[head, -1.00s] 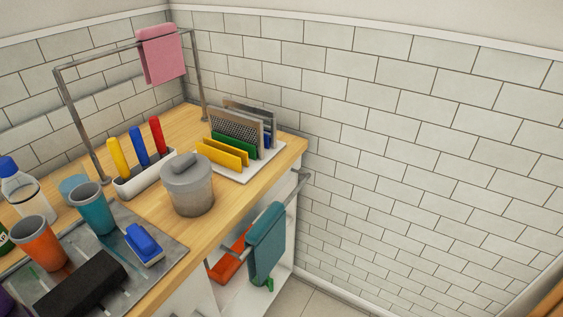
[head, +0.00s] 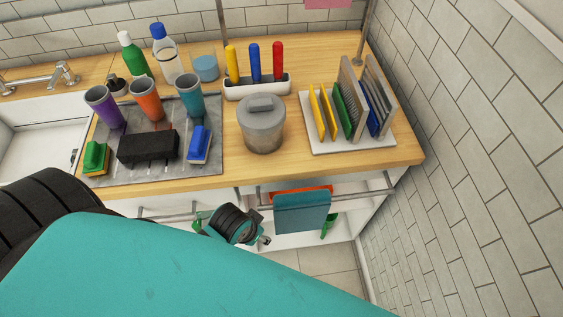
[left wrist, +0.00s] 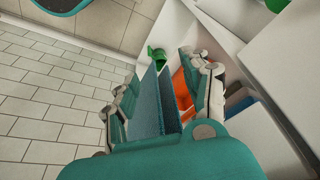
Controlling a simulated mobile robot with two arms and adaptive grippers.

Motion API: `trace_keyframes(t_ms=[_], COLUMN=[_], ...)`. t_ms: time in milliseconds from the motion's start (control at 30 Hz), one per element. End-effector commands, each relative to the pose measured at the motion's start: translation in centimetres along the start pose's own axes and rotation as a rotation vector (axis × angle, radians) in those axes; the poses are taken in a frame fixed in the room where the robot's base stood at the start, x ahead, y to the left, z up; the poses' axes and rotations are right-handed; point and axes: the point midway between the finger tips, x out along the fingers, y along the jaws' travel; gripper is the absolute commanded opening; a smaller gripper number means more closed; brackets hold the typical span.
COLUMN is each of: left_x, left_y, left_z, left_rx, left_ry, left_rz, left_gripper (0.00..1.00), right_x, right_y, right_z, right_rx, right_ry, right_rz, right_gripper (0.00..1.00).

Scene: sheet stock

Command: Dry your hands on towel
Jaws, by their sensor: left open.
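A teal towel (head: 302,213) hangs over the metal rail on the front of the counter. In the left wrist view the towel (left wrist: 146,108) hangs between my left gripper's fingers (left wrist: 163,72), seen nearly edge-on. The fingers stand apart on either side of it; I cannot tell whether either touches it. In the head view my left gripper (head: 264,240) is just left of the towel, partly hidden by its wrist. A pink cloth (head: 328,3) on the upper rail is cut off at the top. My right gripper is not in view.
The wooden counter (head: 236,170) carries a lidded grey jar (head: 262,125), a rack of boards (head: 350,110), cups and brushes. A tiled wall (head: 450,180) bounds the right.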

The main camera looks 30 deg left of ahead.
Motion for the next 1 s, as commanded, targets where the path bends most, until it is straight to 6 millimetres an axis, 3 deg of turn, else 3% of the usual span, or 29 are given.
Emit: trace_keyframes(t_ms=[33, 100, 333, 700, 867, 1000], left_x=[-2.4, -4.7, -11.5, -14.7, -16.2, -17.2], left_y=[0.0, 0.0, 0.4, 5.5, 6.6, 5.1], left_z=[-0.8, -1.4, -3.6, -12.5, -14.5, -14.7], left_rx=[0.001, 0.002, 0.032, 0.369, 0.562, 0.693], left_ry=[0.012, 0.02, 0.068, 0.264, 0.28, 0.221], left_rz=[0.0, 0.0, 0.014, 0.185, 0.247, 0.27], left_gripper=[0.48, 0.48, 0.48, 0.48, 0.48, 0.48], right_x=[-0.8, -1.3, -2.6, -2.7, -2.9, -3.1], right_y=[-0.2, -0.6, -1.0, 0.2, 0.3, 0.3], right_z=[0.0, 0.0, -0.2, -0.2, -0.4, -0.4], right_rx=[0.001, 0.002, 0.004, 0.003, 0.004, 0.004], right_ry=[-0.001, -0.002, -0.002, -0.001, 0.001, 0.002], right_rz=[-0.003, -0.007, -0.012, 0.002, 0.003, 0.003], right_gripper=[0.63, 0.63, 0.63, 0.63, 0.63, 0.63])
